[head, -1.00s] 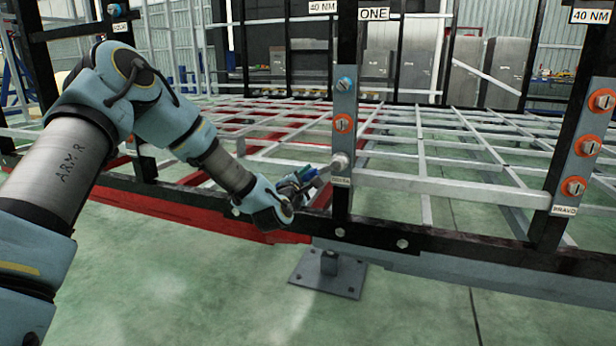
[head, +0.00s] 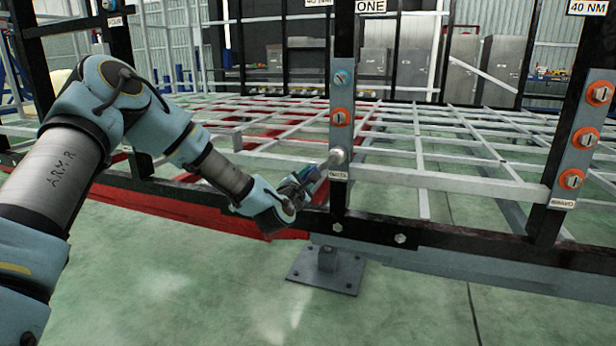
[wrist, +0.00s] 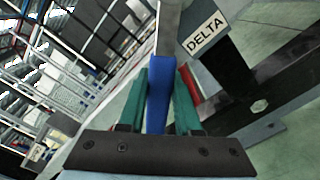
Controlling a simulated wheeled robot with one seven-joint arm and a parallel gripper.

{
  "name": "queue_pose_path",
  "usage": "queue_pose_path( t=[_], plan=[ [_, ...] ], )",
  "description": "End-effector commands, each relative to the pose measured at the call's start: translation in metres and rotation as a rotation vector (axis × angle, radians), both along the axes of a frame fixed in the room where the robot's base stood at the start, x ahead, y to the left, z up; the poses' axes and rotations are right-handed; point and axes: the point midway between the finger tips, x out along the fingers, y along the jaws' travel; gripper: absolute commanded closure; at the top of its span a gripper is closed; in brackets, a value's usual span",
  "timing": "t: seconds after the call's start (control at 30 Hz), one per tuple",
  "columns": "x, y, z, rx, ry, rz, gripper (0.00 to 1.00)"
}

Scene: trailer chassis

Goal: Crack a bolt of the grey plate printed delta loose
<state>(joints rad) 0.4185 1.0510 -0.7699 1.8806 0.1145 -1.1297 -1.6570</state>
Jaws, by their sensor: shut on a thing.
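The grey plate (head: 340,98) printed DELTA is fixed to a black upright in the middle of the head view. Its label (wrist: 207,34) reads clearly in the wrist view. The metal shaft (wrist: 168,22) runs up past the label. The wrench head (head: 338,156) is at the plate's lowest position and hides the bolt there.
A black rail (head: 450,247) with bolt heads runs below, and pale crossbars (head: 450,181) lie behind. A grey floor foot (head: 326,270) stands in front. The green floor before the frame is clear.

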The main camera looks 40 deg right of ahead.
Motion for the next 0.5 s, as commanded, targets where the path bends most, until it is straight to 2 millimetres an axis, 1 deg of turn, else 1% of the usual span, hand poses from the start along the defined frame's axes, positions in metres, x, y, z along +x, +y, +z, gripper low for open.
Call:
queue_pose_path(
  t=[0.23, 0.5],
  plan=[
    [-0.0043, -0.0030, -0.0066, -0.052, 0.077, 0.001, 1.00],
    [-0.0050, -0.0036, -0.0059, -0.059, 0.087, 0.001, 1.00]
  ],
)
